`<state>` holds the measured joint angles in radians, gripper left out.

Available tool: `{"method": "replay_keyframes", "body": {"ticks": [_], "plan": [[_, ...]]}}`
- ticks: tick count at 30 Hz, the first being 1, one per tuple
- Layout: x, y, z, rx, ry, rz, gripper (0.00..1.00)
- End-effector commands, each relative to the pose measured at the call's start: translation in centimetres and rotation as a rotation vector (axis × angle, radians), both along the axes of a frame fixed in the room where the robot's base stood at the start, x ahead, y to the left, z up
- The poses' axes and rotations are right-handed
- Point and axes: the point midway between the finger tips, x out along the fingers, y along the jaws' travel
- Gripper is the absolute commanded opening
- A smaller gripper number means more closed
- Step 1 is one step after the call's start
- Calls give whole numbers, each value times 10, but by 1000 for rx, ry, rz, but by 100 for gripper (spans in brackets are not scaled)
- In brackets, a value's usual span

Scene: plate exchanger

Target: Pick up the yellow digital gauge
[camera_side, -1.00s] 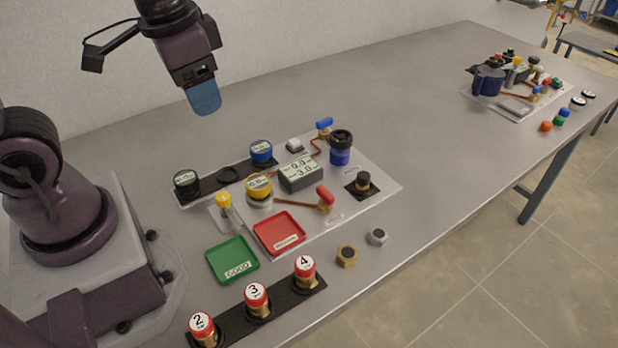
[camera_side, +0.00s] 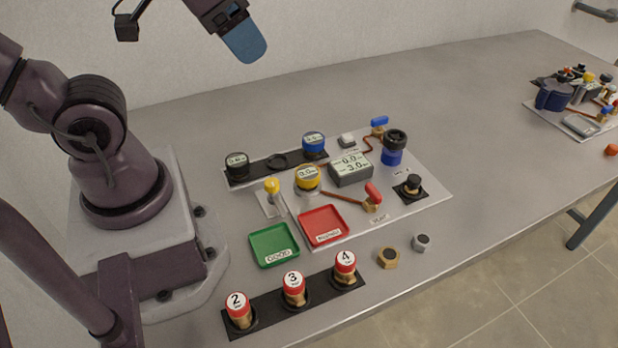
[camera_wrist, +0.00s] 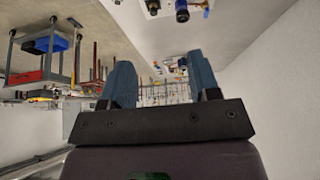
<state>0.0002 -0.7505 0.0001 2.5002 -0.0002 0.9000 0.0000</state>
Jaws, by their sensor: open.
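The yellow digital gauge (camera_side: 307,178) has a round yellow body and a pale display on its face. It sits upright on the grey plate in the side view, left of a grey box with a display. My gripper (camera_side: 246,44) is high above the table, up and to the left of the gauge, and far from it. In the wrist view my gripper (camera_wrist: 166,80) has its two blue fingers apart with nothing between them. The yellow gauge cannot be made out in the wrist view.
Near the gauge are a blue gauge (camera_side: 314,143), a black gauge (camera_side: 237,165), a yellow-topped valve (camera_side: 272,188), a red-handled valve (camera_side: 373,196), a red tray (camera_side: 322,226) and a green tray (camera_side: 273,245). Numbered red caps (camera_side: 293,284) stand in front. The table's back is clear.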

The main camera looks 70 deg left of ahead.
Motion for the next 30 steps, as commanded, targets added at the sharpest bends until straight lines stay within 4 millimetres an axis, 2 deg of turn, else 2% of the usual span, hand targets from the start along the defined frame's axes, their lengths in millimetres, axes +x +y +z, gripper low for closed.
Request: {"method": "replay_keyframes", "body": {"ticks": [9, 11, 20, 23, 30], "plan": [[0, 0, 0, 0, 0, 0, 56], [0, 0, 0, 0, 1, 0, 67], [0, 3, 0, 0, 2, 17, 67], [3, 16, -13, -3, 68, 79, 67], [18, 62, -68, -127, 360, 346, 67]]}}
